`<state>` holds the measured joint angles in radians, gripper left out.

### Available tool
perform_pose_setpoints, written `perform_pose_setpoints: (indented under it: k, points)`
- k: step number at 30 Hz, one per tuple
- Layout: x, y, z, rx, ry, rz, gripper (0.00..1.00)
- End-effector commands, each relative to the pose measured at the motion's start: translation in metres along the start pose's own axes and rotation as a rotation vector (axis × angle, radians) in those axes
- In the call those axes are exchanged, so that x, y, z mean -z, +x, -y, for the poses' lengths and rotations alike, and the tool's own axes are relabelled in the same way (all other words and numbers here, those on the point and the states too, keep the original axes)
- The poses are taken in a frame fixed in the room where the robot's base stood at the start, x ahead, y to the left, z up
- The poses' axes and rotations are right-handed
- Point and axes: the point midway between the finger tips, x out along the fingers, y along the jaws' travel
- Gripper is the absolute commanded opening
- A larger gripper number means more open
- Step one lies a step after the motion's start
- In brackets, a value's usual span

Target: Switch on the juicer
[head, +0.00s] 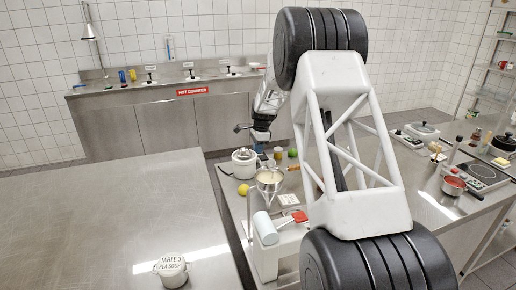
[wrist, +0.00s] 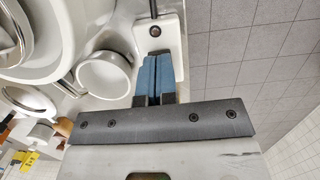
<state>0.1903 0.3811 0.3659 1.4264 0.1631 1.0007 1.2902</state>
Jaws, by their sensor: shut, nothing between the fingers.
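The juicer (head: 244,163) is a white rounded appliance on the middle counter. In the wrist view its white base (wrist: 170,22) carries a small round dark button (wrist: 155,31). A white cup-like part (wrist: 104,77) and larger round white parts show to the left of it. My gripper (head: 261,146) is above the juicer's right side in the head view. In the wrist view my gripper (wrist: 158,56) has its blue fingertips together and empty, just below the button in the picture. I cannot tell whether they touch the base.
A lemon (head: 243,190) and a metal strainer (head: 269,179) are near the juicer. A white appliance (head: 265,232) stands at the counter's front. The left steel table (head: 100,205) is mostly clear, with a soup pot (head: 171,271) at its front edge.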

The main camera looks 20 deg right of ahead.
Motion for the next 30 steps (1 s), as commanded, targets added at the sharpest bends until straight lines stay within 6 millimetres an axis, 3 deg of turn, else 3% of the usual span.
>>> perform_pose_setpoints:
  k: [12, 30]
  points:
    - [-0.003, 0.007, 0.0, -0.004, -0.002, -0.068, 0.0]
    - [0.007, 0.002, 0.0, -0.002, 0.001, -0.062, 0.0]
